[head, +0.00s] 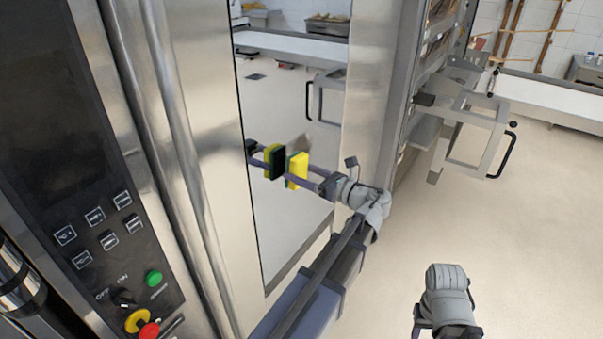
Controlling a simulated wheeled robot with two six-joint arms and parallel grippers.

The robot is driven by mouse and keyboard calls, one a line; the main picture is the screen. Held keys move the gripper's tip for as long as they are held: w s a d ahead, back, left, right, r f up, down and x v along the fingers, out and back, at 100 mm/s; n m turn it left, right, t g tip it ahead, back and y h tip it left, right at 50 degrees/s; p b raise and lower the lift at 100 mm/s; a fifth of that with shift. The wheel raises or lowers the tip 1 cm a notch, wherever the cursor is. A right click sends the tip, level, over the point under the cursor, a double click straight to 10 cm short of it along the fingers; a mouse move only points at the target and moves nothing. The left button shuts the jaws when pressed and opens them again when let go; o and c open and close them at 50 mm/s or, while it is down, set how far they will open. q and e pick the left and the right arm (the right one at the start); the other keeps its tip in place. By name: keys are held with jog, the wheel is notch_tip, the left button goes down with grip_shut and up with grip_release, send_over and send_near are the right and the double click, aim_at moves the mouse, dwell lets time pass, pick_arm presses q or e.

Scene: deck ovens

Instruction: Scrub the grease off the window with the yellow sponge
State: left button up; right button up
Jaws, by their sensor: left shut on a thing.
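The yellow sponge (299,169) has a dark green face turned toward the window. My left gripper (312,174) is shut on it and holds it in front of the window (290,225), a tall reflective pane in the steel oven front. A mirrored sponge and gripper show in the pane just left of the real ones, with a small gap between the two sponges, so the sponge looks close to the glass but apart. A faint brownish smear shows on the pane just above the sponge. My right gripper (418,325) is low at the right, mostly cut off by the frame edge; its jaws are unclear.
A control panel (95,230) with buttons and a long vertical steel handle (175,150) stand left of the window. The floor at the lower right is clear.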

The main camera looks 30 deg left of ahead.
aim_at(306, 149)
pick_arm(q)
jog(key=shift+w+a, duration=0.1)
jog(key=shift+a, duration=0.9)
jog(key=shift+w+d, duration=0.15)
jog(key=shift+w, duration=0.7)
jog(key=shift+w+d, duration=0.1)
jog(key=shift+w, duration=0.75)
jog(key=shift+w, duration=0.1)
jog(key=shift+w, duration=1.65)
jog(key=shift+w, duration=0.15)
jog(key=shift+w+d, duration=0.15)
jog(key=shift+w, duration=1.4)
jog(key=shift+w, duration=0.1)
